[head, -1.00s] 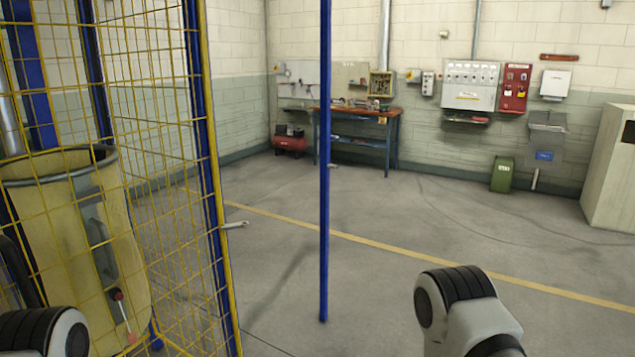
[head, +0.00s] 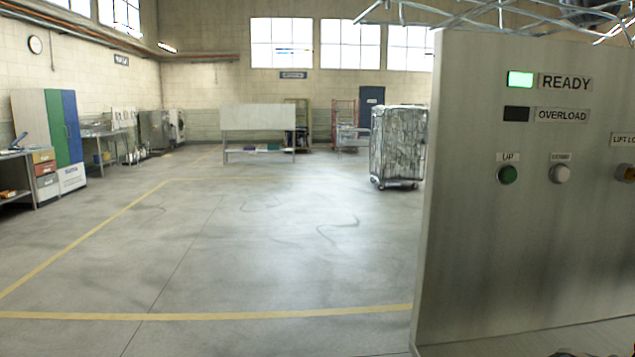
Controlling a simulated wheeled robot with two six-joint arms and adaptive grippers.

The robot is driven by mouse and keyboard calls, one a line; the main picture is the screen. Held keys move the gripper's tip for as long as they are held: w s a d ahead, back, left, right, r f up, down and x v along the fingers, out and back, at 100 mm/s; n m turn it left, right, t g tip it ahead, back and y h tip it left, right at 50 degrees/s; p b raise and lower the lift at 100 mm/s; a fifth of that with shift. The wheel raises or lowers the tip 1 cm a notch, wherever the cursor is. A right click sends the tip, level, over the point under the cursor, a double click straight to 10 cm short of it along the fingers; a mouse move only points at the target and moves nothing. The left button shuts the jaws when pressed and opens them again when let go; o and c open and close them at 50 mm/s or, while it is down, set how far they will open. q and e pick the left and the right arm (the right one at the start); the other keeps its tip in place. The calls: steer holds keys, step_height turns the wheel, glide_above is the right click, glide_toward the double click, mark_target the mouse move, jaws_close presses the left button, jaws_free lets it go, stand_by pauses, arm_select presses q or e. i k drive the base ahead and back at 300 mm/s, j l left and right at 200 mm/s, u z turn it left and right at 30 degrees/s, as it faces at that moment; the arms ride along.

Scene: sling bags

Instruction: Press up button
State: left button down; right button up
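A grey control panel (head: 470,250) stands close on the right side of the head view. The green up button (head: 507,174) sits on it under a label reading UP. A whitish button (head: 560,174) is to its right, under a label too small to read surely. Above them are a lit green READY light (head: 520,79) and a dark OVERLOAD light (head: 516,114). A partly cut-off yellowish control (head: 626,172) is at the right edge, under a label starting LIFT.
The concrete floor (head: 230,250) left of the panel is clear, with yellow lines. A wrapped cage trolley (head: 398,147) stands beyond the panel. Cabinets (head: 60,130) and tables line the left wall.

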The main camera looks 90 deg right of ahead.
mark_target(508, 176)
steer(key=l+z, duration=0.15)
steer(key=z, duration=3.25)
steer(key=i+l+z, duration=0.25)
steer(key=k+j, duration=0.05)
